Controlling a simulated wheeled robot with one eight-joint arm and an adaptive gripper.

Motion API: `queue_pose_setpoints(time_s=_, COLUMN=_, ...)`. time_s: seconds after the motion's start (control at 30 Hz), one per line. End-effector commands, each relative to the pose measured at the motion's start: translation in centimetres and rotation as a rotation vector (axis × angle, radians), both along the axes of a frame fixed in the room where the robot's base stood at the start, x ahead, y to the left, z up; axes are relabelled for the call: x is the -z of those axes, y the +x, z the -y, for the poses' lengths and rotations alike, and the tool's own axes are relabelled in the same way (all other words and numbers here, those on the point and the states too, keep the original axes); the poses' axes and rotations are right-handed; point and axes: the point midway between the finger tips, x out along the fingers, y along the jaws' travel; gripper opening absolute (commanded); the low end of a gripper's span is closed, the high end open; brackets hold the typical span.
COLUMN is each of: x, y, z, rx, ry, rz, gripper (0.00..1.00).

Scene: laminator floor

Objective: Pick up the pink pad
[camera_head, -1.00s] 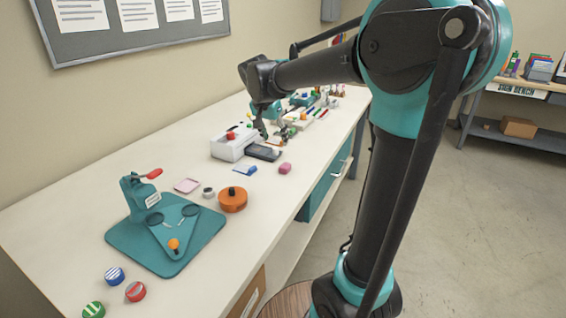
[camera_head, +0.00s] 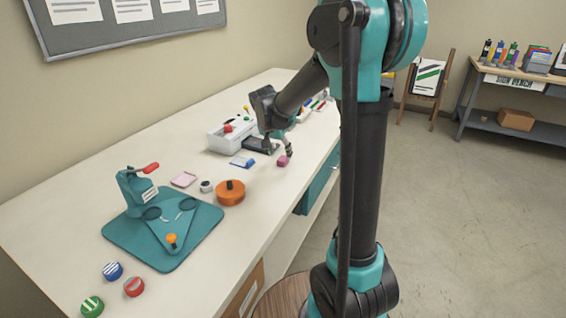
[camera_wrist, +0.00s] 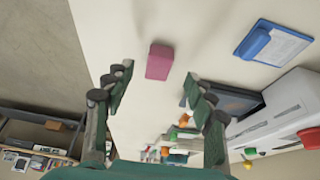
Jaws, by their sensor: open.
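The pink pad (camera_head: 283,160) is a small block lying on the white bench near its front edge. In the wrist view the pink pad (camera_wrist: 159,61) lies ahead of the fingertips and roughly midway between them. My gripper (camera_head: 285,144) is just above the pad in the head view, partly hidden by my arm. In the wrist view my gripper (camera_wrist: 160,82) is open, with one finger on each side and nothing between them. I cannot tell whether a finger touches the pad.
A blue and white card holder (camera_head: 242,162) lies left of the pad. A white machine (camera_head: 230,137) with a dark tray stands behind. Bare bench surrounds the pad.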

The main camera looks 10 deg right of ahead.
Motion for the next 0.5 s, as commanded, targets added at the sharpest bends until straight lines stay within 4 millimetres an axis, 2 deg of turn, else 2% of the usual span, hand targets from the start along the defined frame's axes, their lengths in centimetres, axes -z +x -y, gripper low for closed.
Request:
queue_pose_setpoints(time_s=0.3, x=3.6, y=1.6, z=1.4, rx=0.001, ry=0.000, rz=0.000, gripper=0.55)
queue_pose_setpoints(time_s=0.5, x=4.1, y=1.8, z=1.5, rx=0.000, ry=-0.001, rz=-0.001, gripper=0.55)
